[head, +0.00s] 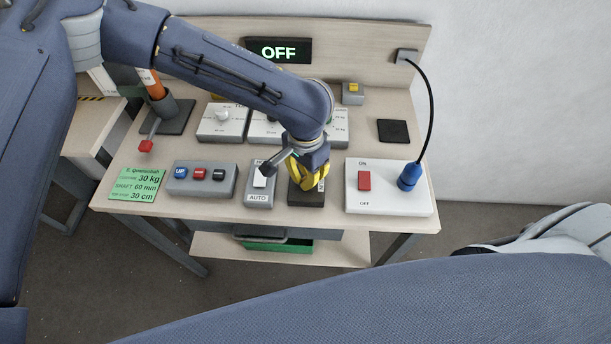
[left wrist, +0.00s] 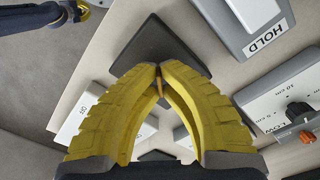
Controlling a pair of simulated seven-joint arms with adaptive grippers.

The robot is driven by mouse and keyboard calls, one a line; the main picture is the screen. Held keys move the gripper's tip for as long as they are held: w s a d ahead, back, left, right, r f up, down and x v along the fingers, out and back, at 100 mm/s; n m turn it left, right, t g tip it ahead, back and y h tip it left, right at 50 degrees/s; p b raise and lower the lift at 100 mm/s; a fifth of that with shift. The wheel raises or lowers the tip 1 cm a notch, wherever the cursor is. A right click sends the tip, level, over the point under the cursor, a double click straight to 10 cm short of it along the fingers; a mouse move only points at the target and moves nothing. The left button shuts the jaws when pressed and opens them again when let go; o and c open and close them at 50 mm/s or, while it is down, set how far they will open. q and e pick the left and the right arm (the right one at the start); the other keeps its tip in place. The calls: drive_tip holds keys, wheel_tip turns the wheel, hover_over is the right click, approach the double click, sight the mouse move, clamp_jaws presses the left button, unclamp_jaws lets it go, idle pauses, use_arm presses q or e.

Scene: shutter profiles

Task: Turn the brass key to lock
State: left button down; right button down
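The dark key switch box (head: 298,199) stands on the bench between the grey AUTO switch and the white ON/OFF panel. My left gripper (head: 305,188) reaches down over it from above and hides most of it in the head view. In the left wrist view the yellow fingertips (left wrist: 158,74) come together above the dark box (left wrist: 150,38). A small sliver of the brass key (left wrist: 159,87) shows between them, so the gripper is shut on the key. The rest of the key and its slot are hidden.
The grey AUTO switch (head: 258,201) is close on the left; the white panel (head: 388,202) with red rocker and blue plug is on the right. A push-button box (head: 204,188), white dial boxes (head: 221,134) and a black pad (head: 393,131) surround them. The display (head: 278,50) reads OFF.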

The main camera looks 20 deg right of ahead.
sight(306, 176)
use_arm(q)
drive_tip(key=n, duration=0.4)
drive_tip(key=shift+n, duration=2.1)
drive_tip(key=c, duration=1.6)
unclamp_jaws()
wheel_tip(306, 176, up, 12)
drive_tip(key=shift+d, duration=0.1)
